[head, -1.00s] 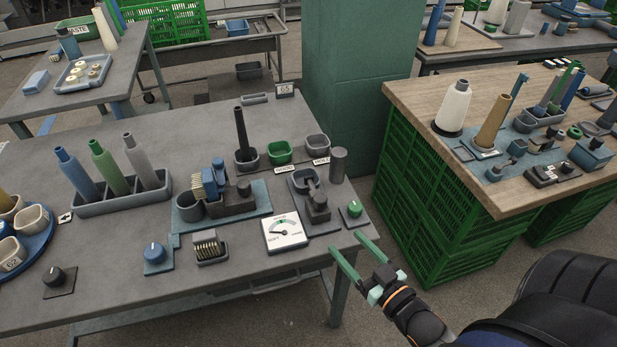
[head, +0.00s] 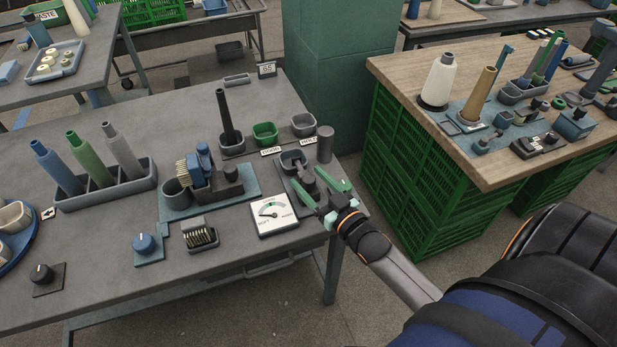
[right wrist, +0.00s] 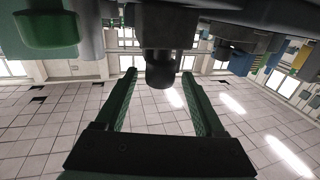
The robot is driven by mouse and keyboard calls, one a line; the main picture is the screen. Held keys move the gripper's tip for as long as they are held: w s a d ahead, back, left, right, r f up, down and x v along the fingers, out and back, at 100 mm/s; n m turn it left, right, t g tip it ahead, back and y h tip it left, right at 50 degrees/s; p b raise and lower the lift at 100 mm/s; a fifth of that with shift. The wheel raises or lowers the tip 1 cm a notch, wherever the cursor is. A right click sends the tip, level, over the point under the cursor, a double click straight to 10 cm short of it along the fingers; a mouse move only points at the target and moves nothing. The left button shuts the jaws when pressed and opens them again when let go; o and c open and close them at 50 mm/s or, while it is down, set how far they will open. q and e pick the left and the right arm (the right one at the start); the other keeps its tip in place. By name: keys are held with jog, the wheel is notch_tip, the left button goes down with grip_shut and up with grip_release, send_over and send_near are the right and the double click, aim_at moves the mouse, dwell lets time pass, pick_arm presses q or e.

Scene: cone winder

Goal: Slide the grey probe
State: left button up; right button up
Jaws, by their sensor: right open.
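The grey probe (head: 308,185) is a dark grey upright piece on a flat plate at the right end of the grey table, in front of a small grey cup (head: 293,160). My right gripper (head: 305,174) is open, its green fingers reaching over the plate on either side of the probe. In the right wrist view a dark rounded knob (right wrist: 160,72), apparently the probe's, shows between the open fingers (right wrist: 158,80), with gaps on both sides. The fingers partly hide the probe in the head view. My left gripper is not in view.
A SOFT-HARD dial gauge (head: 273,215) lies just left of the gripper. A dark grey cylinder (head: 325,144) stands behind it. A green bin (head: 265,134) and a grey bin (head: 303,124) are farther back. The table's right edge is close by.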

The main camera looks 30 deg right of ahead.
jog(key=shift+w, duration=0.55)
grip_shut()
dwell(1.1)
